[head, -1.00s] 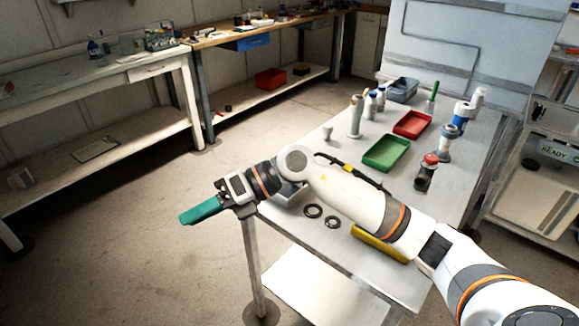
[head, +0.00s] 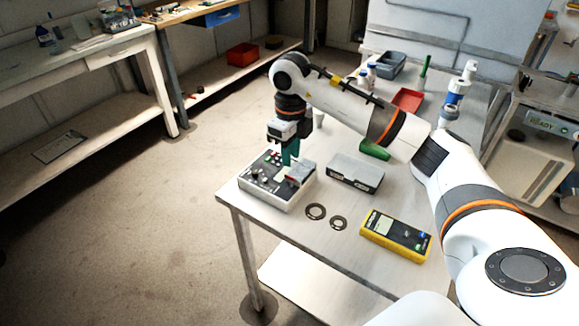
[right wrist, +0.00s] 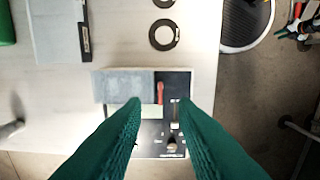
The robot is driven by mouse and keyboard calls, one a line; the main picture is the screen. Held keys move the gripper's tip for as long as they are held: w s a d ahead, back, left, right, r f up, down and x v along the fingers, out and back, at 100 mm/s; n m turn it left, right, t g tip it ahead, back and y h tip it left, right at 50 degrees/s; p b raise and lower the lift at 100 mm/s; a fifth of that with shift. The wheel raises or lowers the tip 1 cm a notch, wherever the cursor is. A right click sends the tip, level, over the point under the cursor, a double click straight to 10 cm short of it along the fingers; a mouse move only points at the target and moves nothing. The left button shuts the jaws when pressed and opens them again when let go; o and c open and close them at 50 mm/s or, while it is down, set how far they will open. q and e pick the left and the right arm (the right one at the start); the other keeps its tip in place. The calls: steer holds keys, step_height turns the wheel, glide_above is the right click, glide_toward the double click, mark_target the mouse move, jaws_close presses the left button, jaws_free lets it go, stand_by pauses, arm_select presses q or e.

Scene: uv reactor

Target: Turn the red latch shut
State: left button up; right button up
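A control box (head: 252,190) with a grey body and dark panel stands at the near left corner of the table. The small red latch (right wrist: 160,92) lies beside a grey lid (right wrist: 125,87) on the box in the right wrist view. In the head view, a red piece (head: 293,180) shows below the fingers. My right gripper (head: 289,158) points down over the box, and its teal fingers partly hide the panel. In the right wrist view, the fingertips (right wrist: 158,108) are apart with nothing between them. My left gripper is out of view.
A grey box (head: 355,173), two dark rings (head: 316,211) and a yellow meter (head: 396,235) lie to the right of the control box. A red tray (head: 408,100), a green tray (head: 375,150) and bottles (head: 367,76) stand farther back. The floor at left is clear.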

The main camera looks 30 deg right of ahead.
mark_target(290, 176)
steer(key=shift+w+f+p, duration=0.15)
steer(key=shift+f+p, duration=0.25)
steer(key=shift+f, duration=2.6)
jaws_close()
